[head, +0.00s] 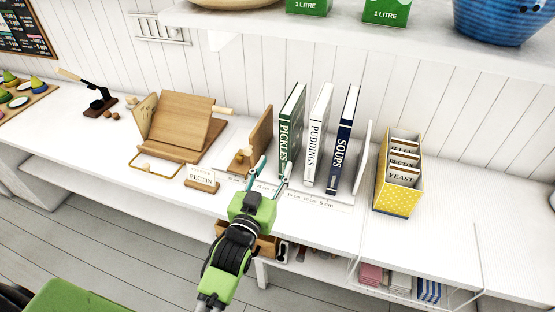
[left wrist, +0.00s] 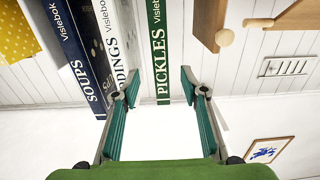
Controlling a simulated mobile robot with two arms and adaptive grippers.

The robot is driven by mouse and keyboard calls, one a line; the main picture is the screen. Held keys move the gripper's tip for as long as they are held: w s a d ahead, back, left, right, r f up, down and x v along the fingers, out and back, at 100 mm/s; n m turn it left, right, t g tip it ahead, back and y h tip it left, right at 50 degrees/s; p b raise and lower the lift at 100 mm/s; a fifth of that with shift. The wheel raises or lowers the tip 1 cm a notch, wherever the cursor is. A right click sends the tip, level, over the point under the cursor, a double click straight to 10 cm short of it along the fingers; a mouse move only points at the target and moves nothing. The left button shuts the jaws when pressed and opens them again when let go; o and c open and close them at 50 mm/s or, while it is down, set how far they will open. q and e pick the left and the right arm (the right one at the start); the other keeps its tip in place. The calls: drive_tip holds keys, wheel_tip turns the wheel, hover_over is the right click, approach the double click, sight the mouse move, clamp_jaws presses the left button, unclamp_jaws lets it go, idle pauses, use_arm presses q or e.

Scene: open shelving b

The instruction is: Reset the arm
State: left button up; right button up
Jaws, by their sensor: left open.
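My left gripper (head: 271,173) is open and empty in the head view. Its fingers point at the row of books, near the base of the green PICKLES book (head: 291,130). In the left wrist view the open fingers (left wrist: 160,84) stand apart, with the PICKLES book (left wrist: 157,50) beyond the gap between them. I cannot tell whether a finger touches it. The white PUDDINGS book (head: 318,137) and the dark blue SOUPS book (head: 342,140) stand upright to its right. My right gripper is in neither view.
A wooden bookend (head: 255,141) stands left of the books. A yellow dotted box (head: 396,200) of cards stands to the right. A wooden book stand (head: 178,128) and a PECTIN card (head: 202,180) are to the left. A shelf (head: 400,48) overhangs the back.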

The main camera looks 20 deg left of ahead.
use_arm(q)
drive_tip(key=s+f+g, duration=0.1)
drive_tip(key=f, duration=0.1)
drive_tip(key=s+a+f+g, duration=0.1)
drive_tip(key=s+f, duration=0.1)
drive_tip(key=s+f+g, duration=0.2)
drive_tip(key=shift+s+a+f, duration=0.2)
drive_tip(key=shift+a+f, duration=0.1)
drive_tip(key=s+a+f+m+g, duration=0.1)
drive_tip(key=s+f+g, duration=0.25)
drive_tip(key=s, duration=0.45)
drive_tip(key=s+f+g, duration=0.2)
drive_tip(key=s+g, duration=0.2)
drive_tip(key=s, duration=0.4)
drive_tip(key=s+a+f+m+g, duration=0.1)
drive_tip(key=s+f+g, duration=0.2)
drive_tip(key=s, duration=0.6)
wheel_tip(320, 180, down, 26)
drive_tip(key=s+g, duration=0.1)
drive_tip(key=s, duration=0.1)
drive_tip(key=s+a+f+g, duration=0.1)
drive_tip(key=s+a+f, duration=0.1)
drive_tip(key=s+f, duration=1.4)
drive_tip(key=shift+s+a+y, duration=0.25)
drive_tip(key=shift+a+y, duration=0.05)
drive_tip(key=shift+a, duration=0.05)
